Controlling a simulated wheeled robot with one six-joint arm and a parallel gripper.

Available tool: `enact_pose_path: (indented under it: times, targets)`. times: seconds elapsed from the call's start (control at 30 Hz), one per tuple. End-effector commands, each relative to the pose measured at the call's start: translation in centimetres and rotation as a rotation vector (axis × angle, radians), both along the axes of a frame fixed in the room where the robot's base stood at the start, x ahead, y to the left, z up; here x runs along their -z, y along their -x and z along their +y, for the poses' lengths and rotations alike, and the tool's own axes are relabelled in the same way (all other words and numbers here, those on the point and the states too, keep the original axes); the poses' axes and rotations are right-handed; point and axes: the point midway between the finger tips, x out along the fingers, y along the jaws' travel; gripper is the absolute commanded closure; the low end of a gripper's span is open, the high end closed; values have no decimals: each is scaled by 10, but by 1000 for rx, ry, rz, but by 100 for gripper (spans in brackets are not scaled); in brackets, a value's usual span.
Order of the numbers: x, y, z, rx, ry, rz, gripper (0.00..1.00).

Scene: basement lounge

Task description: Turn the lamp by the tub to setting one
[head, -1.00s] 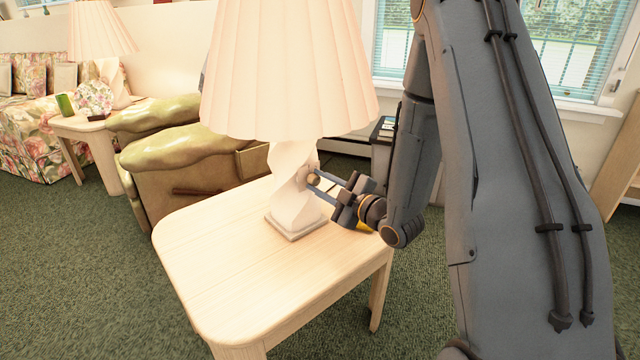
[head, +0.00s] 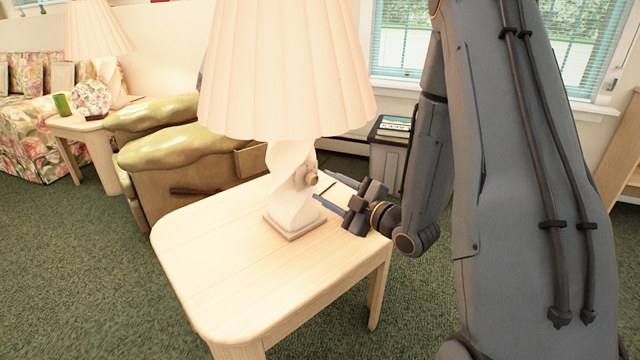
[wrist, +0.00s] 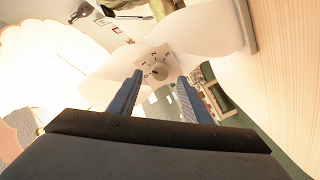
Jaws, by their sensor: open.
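A lamp with a pleated cream shade (head: 287,70) and a twisted white base (head: 290,200) stands on a pale wooden table (head: 230,270). A small round knob (head: 311,178) sticks out of the right side of the base. In the wrist view the knob shows between and beyond the two fingertips (wrist: 160,77). I see no clear tub.
A second lamp (head: 97,30) stands on a far side table (head: 75,125) by a floral sofa (head: 30,150). An olive armchair (head: 190,160) is behind the near table. A dark stand with books (head: 393,125) is at the back right. The near table's front is clear.

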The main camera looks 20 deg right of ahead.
Motion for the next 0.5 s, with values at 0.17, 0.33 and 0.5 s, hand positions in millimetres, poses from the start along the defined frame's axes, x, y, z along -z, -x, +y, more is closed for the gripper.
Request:
enact_pose_path:
  times: [0.17,0.33,0.5]
  targets:
    - [-1,23,-12,3,1,1,55]
    - [-2,33,-16,0,0,0,55]
    - [-2,34,-16,-1,0,-1,55]
